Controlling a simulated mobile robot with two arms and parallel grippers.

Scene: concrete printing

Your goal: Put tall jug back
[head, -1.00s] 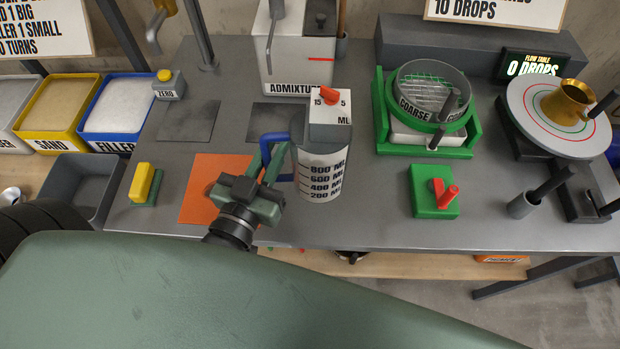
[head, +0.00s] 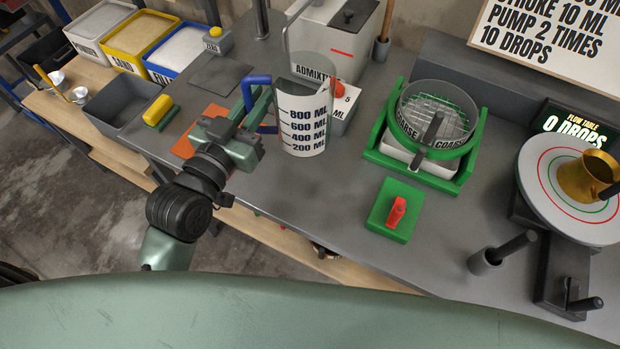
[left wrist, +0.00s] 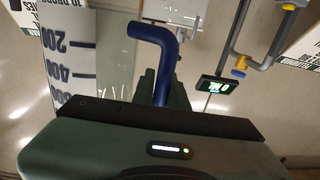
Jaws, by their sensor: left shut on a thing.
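The tall jug (head: 303,118) is a clear cylinder with a white scale up to 800 ML and a blue handle (head: 257,80). It looks upright over the grey bench, in front of the admixture dispenser; I cannot tell if its base touches the bench. My left gripper (head: 256,108) is shut on the blue handle, on the jug's left side. In the left wrist view the handle (left wrist: 158,55) runs between the fingers, and the jug's scale (left wrist: 68,60) appears upside down. My right gripper is not in view.
The admixture dispenser (head: 350,35) and its dial box (head: 343,108) stand just behind the jug. An orange mat (head: 188,146) and dark square plate (head: 215,78) lie left. The green sieve stand (head: 375,150) and green switch block (head: 385,222) are right. Bench is clear in front.

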